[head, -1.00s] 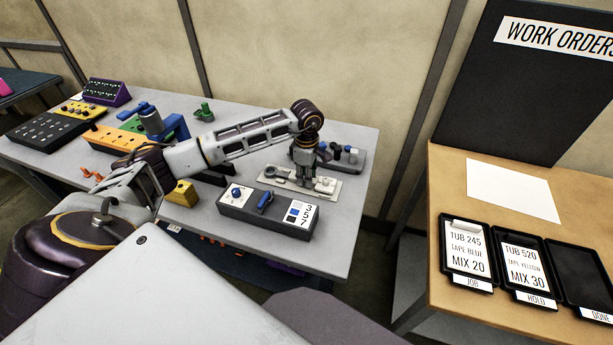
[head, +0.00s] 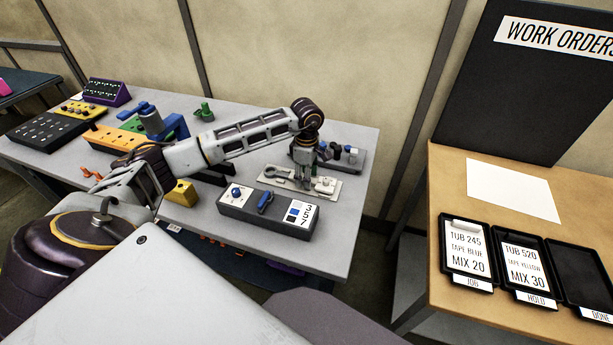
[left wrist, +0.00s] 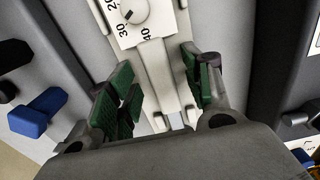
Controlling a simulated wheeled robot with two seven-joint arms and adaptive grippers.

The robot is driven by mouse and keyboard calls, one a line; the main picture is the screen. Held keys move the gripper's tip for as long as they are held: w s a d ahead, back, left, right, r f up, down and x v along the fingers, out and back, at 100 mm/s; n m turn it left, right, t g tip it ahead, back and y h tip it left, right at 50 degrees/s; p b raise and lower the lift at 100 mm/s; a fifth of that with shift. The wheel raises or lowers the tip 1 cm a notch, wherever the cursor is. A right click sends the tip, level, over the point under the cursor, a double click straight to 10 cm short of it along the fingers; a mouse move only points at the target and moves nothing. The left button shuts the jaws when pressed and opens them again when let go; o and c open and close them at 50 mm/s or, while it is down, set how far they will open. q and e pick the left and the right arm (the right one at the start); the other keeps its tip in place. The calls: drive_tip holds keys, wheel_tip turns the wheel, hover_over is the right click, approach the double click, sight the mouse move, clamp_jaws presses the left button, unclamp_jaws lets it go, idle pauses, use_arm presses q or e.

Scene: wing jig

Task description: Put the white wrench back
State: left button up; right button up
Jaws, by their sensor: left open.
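The white wrench (left wrist: 151,70) shows in the left wrist view as a pale shaft with a numbered dial (left wrist: 128,12) at its upper end. In the head view it lies on a pale flat plate (head: 326,196) near the right end of the grey table, partly hidden by my left gripper. My left gripper (left wrist: 155,88) is open, its green-padded fingers on either side of the wrench shaft with gaps visible. It also shows in the head view (head: 304,182), pointing down over the plate. My right gripper is in neither view.
A grey box with a blue switch (head: 268,209) stands in front of the plate. A dark grey holder with knobs (head: 345,157) stands behind it. Coloured units, including an orange block (head: 112,138), crowd the left. A wooden desk with trays (head: 468,262) stands at right.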

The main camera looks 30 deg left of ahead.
use_arm(q)
wheel_tip(320, 180, up, 12)
drive_tip(key=shift+f, duration=0.15)
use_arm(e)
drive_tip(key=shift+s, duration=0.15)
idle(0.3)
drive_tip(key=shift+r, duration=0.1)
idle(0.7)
use_arm(q)
wheel_tip(320, 180, up, 10)
drive_tip(key=p, duration=0.9)
drive_tip(key=shift+f+p, duration=0.2)
drive_tip(key=shift+p, duration=0.1)
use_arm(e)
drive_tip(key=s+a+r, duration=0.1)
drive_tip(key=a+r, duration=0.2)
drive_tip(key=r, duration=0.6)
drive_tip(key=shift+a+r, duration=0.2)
